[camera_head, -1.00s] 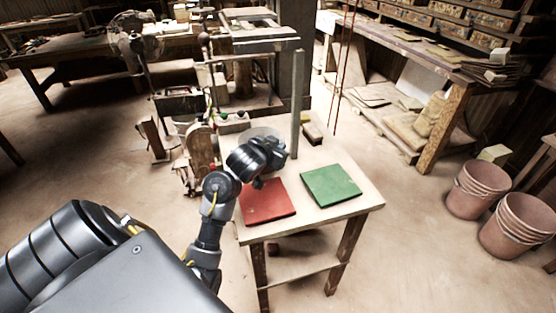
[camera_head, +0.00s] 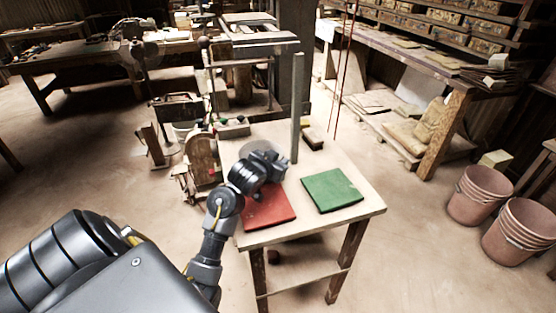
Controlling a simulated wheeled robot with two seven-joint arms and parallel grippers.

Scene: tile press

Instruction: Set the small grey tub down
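My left gripper (camera_head: 272,165) is over the small table, above the far part of the red tile (camera_head: 267,207). Its fingers point away from me and are mostly hidden by the wrist, so I cannot tell whether they are open or shut. A pale grey round shape (camera_head: 256,148) shows just behind the gripper. It may be the small grey tub, but I cannot tell whether it is held or stands on the table. The green tile (camera_head: 332,190) lies flat to the right of the red one. My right gripper is not in view.
The wooden table (camera_head: 310,221) has free room in front of and around the green tile. An upright grey post (camera_head: 297,110) and a small dark block (camera_head: 313,139) stand at its back. Two reddish buckets (camera_head: 479,195) are on the floor at the right.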

